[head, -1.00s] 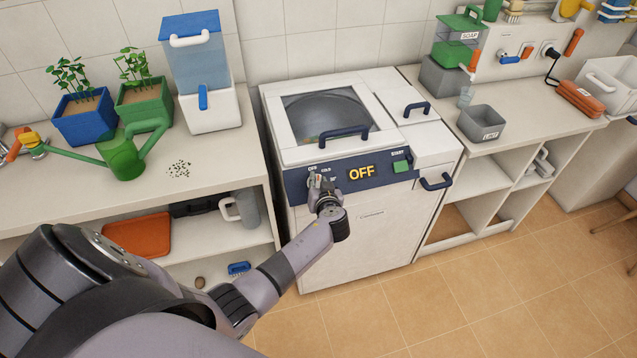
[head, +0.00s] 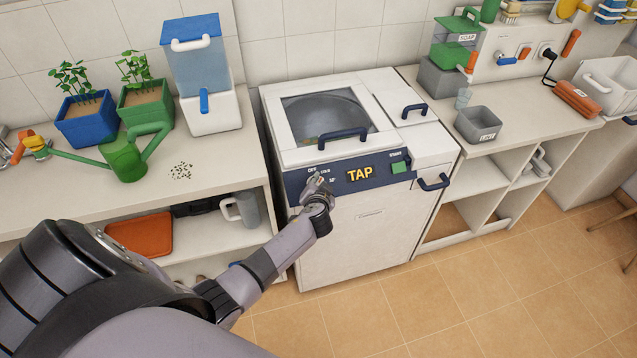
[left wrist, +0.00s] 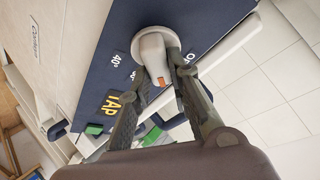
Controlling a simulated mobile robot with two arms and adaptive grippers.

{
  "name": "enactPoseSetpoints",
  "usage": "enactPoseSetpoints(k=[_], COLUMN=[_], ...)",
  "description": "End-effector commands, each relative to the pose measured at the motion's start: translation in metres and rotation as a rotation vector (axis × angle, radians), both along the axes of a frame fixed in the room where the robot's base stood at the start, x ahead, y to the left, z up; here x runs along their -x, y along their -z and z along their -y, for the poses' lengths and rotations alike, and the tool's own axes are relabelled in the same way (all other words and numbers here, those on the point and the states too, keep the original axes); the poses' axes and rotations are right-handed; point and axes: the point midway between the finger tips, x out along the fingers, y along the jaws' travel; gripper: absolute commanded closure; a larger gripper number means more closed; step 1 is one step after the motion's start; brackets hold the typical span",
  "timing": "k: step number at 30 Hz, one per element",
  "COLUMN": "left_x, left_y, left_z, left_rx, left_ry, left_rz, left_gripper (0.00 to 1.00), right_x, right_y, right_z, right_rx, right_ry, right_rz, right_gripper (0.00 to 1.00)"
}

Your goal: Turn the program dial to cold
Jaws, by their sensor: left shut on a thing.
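The washing machine (head: 355,240) stands in the middle of the head view with a dark blue front panel (head: 372,163). Its display (head: 359,173) reads TAP in orange letters. The program dial is a pale knob (left wrist: 153,52) with an orange mark, on a round base with labels such as 40° and OFF around it. My left gripper (head: 317,186) is at the dial, and the left wrist view shows its two fingers (left wrist: 164,74) closed on either side of the knob. The gripper partly hides the dial and its labels in the head view. My right gripper is out of view.
The green start button (head: 398,167) is right of the display. A dark lid handle (head: 343,134) sits just above the panel. A counter with a watering can (head: 122,158) stands left, and shelves with a lint bin (head: 480,123) stand right. Floor in front is clear.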

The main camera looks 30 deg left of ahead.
Motion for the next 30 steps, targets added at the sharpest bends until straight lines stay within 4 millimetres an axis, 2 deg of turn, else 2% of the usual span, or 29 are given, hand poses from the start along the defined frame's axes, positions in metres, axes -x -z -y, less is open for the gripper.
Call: enactPoseSetpoints(k=[9, 10, 19, 30], left_x=[0.0007, 0.0007, 0.0003, 0.0023], left_y=[0.0012, 0.0012, 0.0006, -0.0006], left_z=[0.0, 0.0, 0.0001, 0.0017], left_rx=[0.0, 0.0, 0.0, 0.001], left_ry=[0.001, 0.001, 0.001, 0.0], left_rz=[-0.003, -0.003, -0.002, -0.001], left_gripper=[1.0, 0.81, 0.62, 0.62], right_x=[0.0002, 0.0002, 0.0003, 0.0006], right_y=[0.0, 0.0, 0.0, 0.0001], right_z=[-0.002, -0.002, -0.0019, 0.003], right_rx=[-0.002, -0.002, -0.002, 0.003], right_ry=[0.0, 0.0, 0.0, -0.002], right_rz=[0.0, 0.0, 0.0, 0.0], right_gripper=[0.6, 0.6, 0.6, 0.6])
